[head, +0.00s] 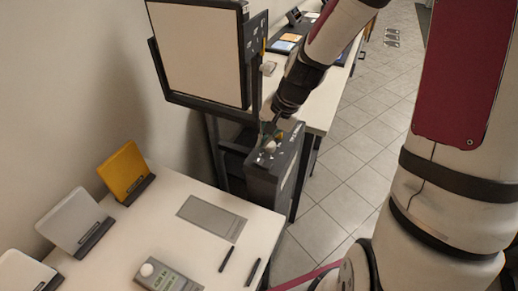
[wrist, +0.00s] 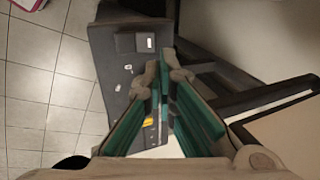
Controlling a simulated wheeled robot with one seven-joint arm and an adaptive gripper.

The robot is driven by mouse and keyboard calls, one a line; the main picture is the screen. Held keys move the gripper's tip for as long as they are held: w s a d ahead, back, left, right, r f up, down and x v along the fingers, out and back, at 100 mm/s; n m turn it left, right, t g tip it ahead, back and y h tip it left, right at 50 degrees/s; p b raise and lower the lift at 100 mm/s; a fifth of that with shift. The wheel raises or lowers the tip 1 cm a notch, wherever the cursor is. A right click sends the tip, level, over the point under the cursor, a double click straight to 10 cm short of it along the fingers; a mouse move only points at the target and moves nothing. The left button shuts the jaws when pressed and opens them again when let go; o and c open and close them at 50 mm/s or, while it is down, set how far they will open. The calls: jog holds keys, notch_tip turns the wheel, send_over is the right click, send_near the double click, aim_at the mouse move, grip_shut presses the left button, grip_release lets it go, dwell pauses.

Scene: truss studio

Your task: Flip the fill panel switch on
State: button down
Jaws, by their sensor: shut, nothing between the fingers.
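A dark box (head: 272,180) stands between the two tables, with small pale marks or controls on its top. In the wrist view its dark face (wrist: 112,60) carries a raised dark block (wrist: 135,42) with a pale label and several small light parts. My gripper (head: 270,138) is shut and empty, with its fingertips just over or at the box top; contact cannot be told. In the wrist view my gripper (wrist: 165,72) covers part of the dark face. A large pale panel (head: 200,52) in a dark frame stands behind, with a dark control strip (head: 254,38) along its right side. Which part is the fill panel switch cannot be told.
The near white table (head: 190,190) holds a grey mat (head: 212,218), a keypad device (head: 168,277), two dark pens (head: 240,265), and yellow (head: 124,171) and grey (head: 75,220) cards on stands. A far table (head: 325,98) holds more items. Tiled floor (head: 350,180) is open at right.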

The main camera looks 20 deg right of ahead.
aim_at(259, 156)
jog(key=shift+x, duration=2.45)
jog(key=shift+w+a+f, duration=0.25)
jog(key=shift+w+f, duration=0.05)
jog(key=shift+f, duration=0.2)
jog(key=shift+s+d+r, duration=0.1)
jog(key=shift+s, duration=0.05)
jog(key=shift+s+d+r+p, duration=0.2)
jog(key=shift+s+d+p, duration=0.25)
jog(key=shift+p, duration=0.1)
